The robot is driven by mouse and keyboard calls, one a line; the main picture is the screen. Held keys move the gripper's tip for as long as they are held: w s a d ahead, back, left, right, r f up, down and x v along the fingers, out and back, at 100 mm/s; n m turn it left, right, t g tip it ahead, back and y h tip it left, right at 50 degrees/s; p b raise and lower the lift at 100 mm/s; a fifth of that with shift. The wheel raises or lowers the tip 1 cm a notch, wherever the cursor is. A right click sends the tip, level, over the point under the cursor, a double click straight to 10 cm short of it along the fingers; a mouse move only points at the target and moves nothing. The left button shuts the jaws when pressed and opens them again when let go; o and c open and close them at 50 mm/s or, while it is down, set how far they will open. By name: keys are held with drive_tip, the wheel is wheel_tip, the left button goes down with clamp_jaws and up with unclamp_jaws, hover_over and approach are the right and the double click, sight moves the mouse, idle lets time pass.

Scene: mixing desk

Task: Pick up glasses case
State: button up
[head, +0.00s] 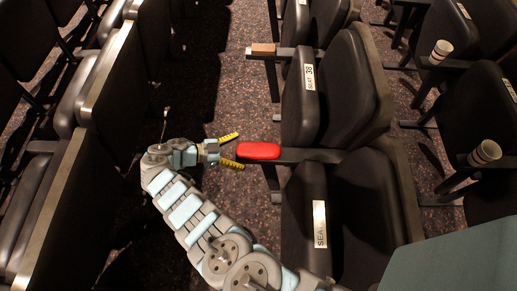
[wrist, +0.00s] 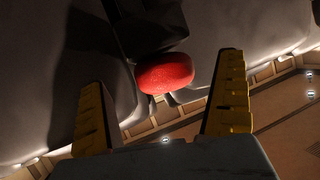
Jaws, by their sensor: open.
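A red, rounded glasses case (head: 258,151) lies on the front end of a dark armrest between two seats. My gripper (head: 231,151) is open, with its yellow fingers just left of the case in the head view. The fingertips are near the case's left end, and whether they overlap it is hard to tell. In the wrist view the red case (wrist: 165,73) sits ahead of the two yellow fingers of my gripper (wrist: 168,95), between their lines. Nothing is held.
The armrest (head: 315,155) runs back between dark seats (head: 348,85). Another armrest farther up carries a brown block (head: 263,49). Two striped cups (head: 485,153) (head: 440,50) stand on armrests at the right. A seat row (head: 95,85) borders the aisle's left. The speckled aisle floor (head: 240,100) looks clear.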

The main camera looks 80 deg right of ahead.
sight(253, 146)
drive_tip(key=shift+x, duration=1.05)
drive_tip(key=shift+w, duration=0.1)
drive_tip(key=c, duration=1.4)
drive_tip(key=shift+r+p, duration=1.15)
drive_tip(key=shift+r, duration=0.65)
drive_tip(key=shift+s+a+r+p, duration=0.45)
drive_tip(key=shift+a+r+p, duration=0.15)
drive_tip(key=shift+a+r, duration=0.15)
drive_tip(key=s+a+r+p, duration=0.2)
drive_tip(key=a+p, duration=0.1)
drive_tip(key=p, duration=0.3)
drive_tip(key=s+a+r+p, duration=0.2)
drive_tip(key=a+r+p, duration=0.1)
drive_tip(key=p, duration=0.4)
drive_tip(key=s+a+r+p, duration=0.2)
drive_tip(key=a+r+p, duration=0.1)
drive_tip(key=p, duration=0.3)
drive_tip(key=shift+a, duration=0.85)
